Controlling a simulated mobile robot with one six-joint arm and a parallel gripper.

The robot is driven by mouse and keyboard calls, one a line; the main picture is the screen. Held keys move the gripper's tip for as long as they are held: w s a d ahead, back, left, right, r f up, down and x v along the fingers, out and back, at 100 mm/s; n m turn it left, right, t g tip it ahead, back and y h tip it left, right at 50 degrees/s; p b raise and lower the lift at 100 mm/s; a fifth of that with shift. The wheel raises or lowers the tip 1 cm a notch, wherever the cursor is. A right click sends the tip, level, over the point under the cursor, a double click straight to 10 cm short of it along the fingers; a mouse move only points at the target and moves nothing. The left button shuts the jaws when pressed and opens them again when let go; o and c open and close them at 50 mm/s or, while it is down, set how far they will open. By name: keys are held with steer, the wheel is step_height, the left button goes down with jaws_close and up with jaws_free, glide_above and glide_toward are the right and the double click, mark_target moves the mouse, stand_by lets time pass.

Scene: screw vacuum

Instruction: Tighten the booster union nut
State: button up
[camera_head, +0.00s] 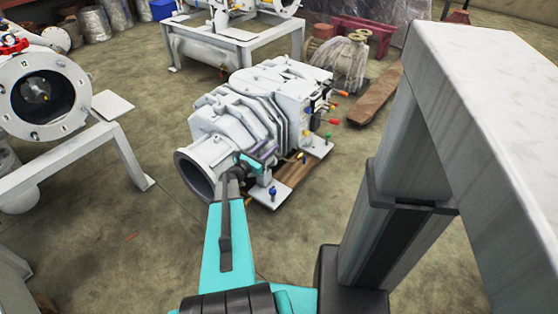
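The white-grey booster (245,115) stands on a wooden pallet in the middle of the view. Its round open flange (195,176) faces the lower left. My teal arm reaches up from the bottom. My gripper (246,164) appears to be at its far end, over the front of the booster beside the flange. The fingers are small and blend with the booster, so I cannot tell whether they touch it or are open or shut. I cannot make out the union nut; the arm end covers part of the booster's front.
Coloured fittings (332,121) stick out from the booster's right side. A small blue part (272,193) is at its front foot. A white frame with a flanged vessel (45,95) stands at left, another frame (235,45) behind. A loose wooden pallet (375,97) lies right. The floor at lower left is mostly clear.

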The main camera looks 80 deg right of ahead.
steer(key=shift+s+d+f+b, duration=0.1)
steer(key=shift+d+f+b, duration=0.1)
steer(key=shift+f+b, duration=0.95)
steer(key=b, duration=0.2)
glide_toward(277, 156)
steer(key=x, duration=0.4)
steer(key=shift+f, duration=0.1)
steer(key=b+x, duration=0.1)
steer(key=x, duration=0.5)
steer(key=shift+r+b, duration=0.2)
steer(key=shift+b, duration=0.1)
steer(key=shift+s+d+r, duration=0.1)
steer(key=shift+s+d, duration=0.3)
steer(key=shift+d, duration=0.2)
jaws_close()
